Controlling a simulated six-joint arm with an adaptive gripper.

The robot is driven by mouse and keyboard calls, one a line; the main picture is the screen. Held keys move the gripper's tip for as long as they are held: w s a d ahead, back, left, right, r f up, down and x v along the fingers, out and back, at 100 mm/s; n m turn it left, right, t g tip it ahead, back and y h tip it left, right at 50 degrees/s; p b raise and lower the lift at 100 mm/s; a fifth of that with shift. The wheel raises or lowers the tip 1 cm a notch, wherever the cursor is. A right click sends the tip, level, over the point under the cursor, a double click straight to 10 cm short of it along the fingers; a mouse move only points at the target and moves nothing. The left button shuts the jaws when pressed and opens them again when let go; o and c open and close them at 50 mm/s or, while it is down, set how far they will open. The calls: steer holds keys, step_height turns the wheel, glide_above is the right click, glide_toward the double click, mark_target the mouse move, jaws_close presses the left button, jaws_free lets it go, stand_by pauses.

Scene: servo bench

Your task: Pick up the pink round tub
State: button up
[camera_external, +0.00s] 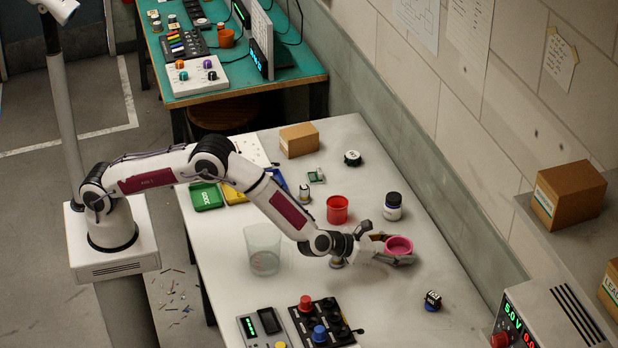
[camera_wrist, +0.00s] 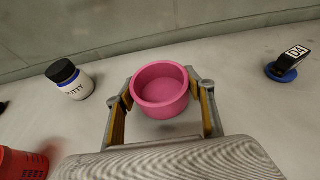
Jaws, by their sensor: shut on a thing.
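The pink round tub (camera_external: 399,245) is at the right part of the white bench in the external view, open side up and looking empty. In the wrist view the pink tub (camera_wrist: 161,90) sits between the two fingers of my gripper (camera_wrist: 163,112). In the external view my gripper (camera_external: 393,250) reaches it from the left, with fingers on both sides of it. The gripper is shut on the tub. I cannot tell whether the tub's base touches the bench.
A putty jar (camera_external: 392,207) stands just behind the tub, and a red cup (camera_external: 337,209) behind my wrist. A small black and blue part (camera_external: 432,301) lies to the front right. Button boxes (camera_external: 320,322) are at the front. A clear beaker (camera_external: 262,248) stands left. The wall borders the bench.

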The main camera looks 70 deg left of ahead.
step_height(320, 180, up, 8)
steer(key=shift+r, duration=0.15)
stand_by(0.3)
stand_by(0.5)
